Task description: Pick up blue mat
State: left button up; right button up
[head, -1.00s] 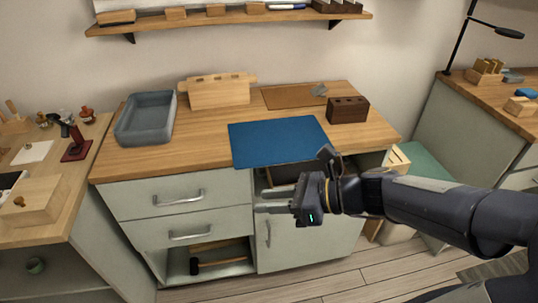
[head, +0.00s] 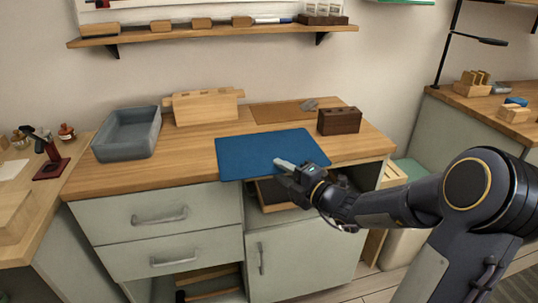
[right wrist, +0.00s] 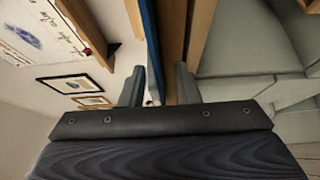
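The blue mat (head: 255,152) lies flat on the wooden counter, its front edge at the counter's front edge. My right gripper (head: 284,166) is at the mat's front edge, right of its middle, with one finger showing above the mat. In the right wrist view the fingers (right wrist: 159,88) stand apart, and the mat (right wrist: 151,45) shows edge-on as a blue strip in line with the gap between them. Whether the fingers touch the mat cannot be told. My left gripper is not in view.
On the counter (head: 190,155) stand a grey tray (head: 128,136), a wooden rack (head: 205,108), a dark brown block (head: 339,121) and a brown board (head: 275,112). Drawers and a cabinet door (head: 300,262) are below. A shelf (head: 215,33) hangs on the wall above.

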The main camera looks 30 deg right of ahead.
jog(key=shift+w+a, duration=0.1)
jog(key=shift+w, duration=0.25)
jog(key=shift+c, duration=0.3)
grip_shut()
jog(key=shift+r, duration=0.15)
